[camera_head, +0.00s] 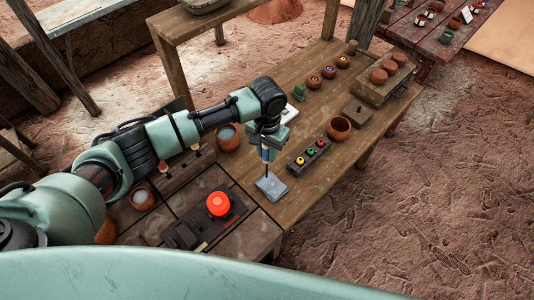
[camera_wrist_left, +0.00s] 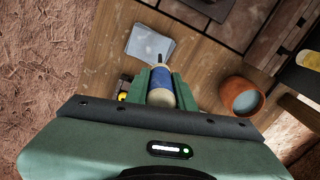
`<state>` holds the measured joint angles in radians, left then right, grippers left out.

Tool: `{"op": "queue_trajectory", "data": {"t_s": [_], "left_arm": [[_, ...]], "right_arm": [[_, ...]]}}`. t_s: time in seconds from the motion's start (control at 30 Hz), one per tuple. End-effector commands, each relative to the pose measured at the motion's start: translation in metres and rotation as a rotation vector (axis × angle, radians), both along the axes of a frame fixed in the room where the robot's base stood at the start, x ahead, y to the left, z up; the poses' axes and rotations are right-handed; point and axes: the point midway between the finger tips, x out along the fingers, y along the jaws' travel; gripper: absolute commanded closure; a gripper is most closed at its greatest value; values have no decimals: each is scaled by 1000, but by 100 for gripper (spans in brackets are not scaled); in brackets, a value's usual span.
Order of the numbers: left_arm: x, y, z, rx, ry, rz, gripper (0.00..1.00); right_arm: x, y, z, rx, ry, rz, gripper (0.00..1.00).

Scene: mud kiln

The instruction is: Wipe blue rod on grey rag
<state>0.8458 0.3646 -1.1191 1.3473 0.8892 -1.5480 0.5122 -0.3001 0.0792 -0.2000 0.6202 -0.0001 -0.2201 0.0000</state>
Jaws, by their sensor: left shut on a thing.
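The grey rag (camera_head: 271,187) lies flat on the wooden table and also shows at the top of the left wrist view (camera_wrist_left: 149,44). My left gripper (camera_head: 266,147) is above the table, just behind the rag. It is shut on the blue rod (camera_wrist_left: 160,86), which has a blue body, a pale end and a thin dark tip. The rod (camera_head: 265,156) points down, and its dark tip (camera_head: 267,173) is at or just above the rag; I cannot tell if it touches. My right gripper is not in view.
A block with coloured buttons (camera_head: 309,155) stands right of the rag, with a clay bowl (camera_head: 339,128) beyond it. A red knob (camera_head: 218,203) is to the left. A clay pot (camera_head: 228,137) stands behind. Bare table lies around the rag.

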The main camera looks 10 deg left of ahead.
Motion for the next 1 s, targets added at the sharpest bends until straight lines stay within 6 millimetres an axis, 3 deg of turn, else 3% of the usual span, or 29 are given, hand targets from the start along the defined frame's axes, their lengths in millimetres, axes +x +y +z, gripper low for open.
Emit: {"op": "queue_trajectory", "data": {"t_s": [0.43,1.0], "left_arm": [[1,0,34,-3,-1,0,100],[0,-1,37,-3,-1,0,100]], "right_arm": [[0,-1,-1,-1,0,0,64],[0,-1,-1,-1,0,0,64]]}}
